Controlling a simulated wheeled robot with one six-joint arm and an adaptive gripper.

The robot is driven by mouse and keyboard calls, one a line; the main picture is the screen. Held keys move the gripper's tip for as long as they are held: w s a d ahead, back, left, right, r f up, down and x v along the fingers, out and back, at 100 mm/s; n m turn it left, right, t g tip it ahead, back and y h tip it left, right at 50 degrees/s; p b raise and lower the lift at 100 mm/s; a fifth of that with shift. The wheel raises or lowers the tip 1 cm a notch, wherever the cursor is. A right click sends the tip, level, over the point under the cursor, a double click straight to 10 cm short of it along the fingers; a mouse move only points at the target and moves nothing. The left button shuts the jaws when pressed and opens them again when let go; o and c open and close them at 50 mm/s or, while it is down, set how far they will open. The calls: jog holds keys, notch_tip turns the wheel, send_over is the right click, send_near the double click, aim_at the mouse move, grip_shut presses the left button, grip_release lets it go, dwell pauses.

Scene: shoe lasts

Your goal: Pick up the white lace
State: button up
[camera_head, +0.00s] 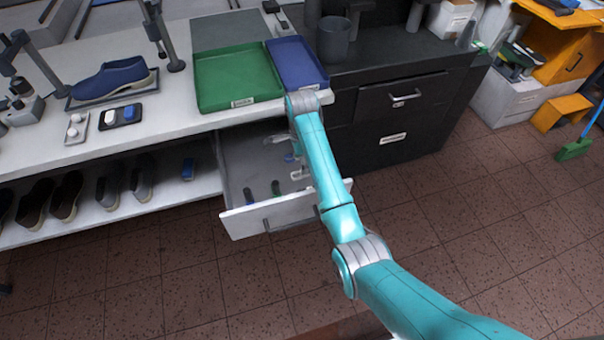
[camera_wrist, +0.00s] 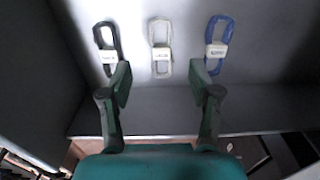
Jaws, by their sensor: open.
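The white lace (camera_wrist: 160,47) lies as a looped bundle with a pale band around it on the grey drawer floor, in the middle of the wrist view. A black lace (camera_wrist: 106,45) lies to its left and a blue lace (camera_wrist: 219,44) to its right. My gripper (camera_wrist: 161,75) is open and empty, its two green fingers spread on either side of the white lace's lower end in the picture. I cannot tell the height of the fingertips above the drawer floor. In the head view my arm reaches down to the open drawer and hides part of it.
The open drawer (camera_head: 262,218) has side walls close around my gripper. Above it, a green tray (camera_head: 236,80) and a blue tray (camera_head: 296,62) sit on the white bench. Shoes (camera_head: 67,195) stand on the shelf at left.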

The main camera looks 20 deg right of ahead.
jog(key=shift+w+d+f, duration=0.1)
jog(key=shift+d+f, duration=0.1)
jog(key=shift+f, duration=1.25)
jog(key=shift+d+f, duration=0.15)
jog(key=shift+f, duration=1.25)
jog(key=c, duration=0.8)
